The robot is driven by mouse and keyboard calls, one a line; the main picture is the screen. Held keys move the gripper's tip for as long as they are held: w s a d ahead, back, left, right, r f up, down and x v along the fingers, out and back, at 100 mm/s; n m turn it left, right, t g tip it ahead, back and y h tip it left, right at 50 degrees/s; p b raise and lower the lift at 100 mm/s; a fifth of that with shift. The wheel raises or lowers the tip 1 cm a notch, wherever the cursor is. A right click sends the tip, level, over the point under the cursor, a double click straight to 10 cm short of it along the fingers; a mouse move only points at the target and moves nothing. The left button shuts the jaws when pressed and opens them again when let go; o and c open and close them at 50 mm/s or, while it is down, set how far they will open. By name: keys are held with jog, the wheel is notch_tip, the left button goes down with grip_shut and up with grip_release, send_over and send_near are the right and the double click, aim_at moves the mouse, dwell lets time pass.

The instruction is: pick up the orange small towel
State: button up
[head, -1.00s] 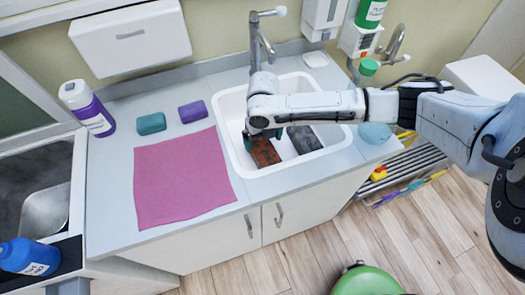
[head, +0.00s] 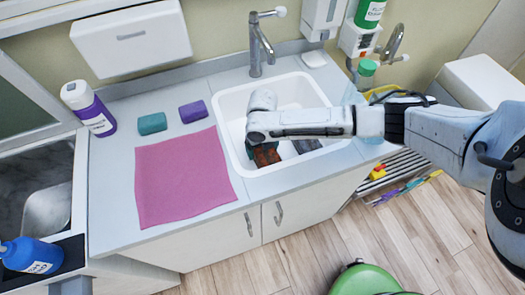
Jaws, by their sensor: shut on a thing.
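The orange small towel (head: 267,157), a rust-brown folded piece, is in the white sink (head: 239,158) near its front left. My arm reaches in from the right, and my gripper (head: 262,146) points down onto the towel. The gripper is shut on it, though the wrist hides most of the fingers and the towel's far end. A dark grey folded towel (head: 307,146) lies in the sink just to the right, partly hidden by my arm.
A pink cloth (head: 183,178) lies flat on the counter left of the sink. Teal (head: 152,123) and purple (head: 194,111) folded pieces lie behind it. A tap (head: 256,52) stands behind the sink. A purple-and-white bottle (head: 89,109) stands far left.

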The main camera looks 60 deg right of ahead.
jog(key=c, duration=0.3)
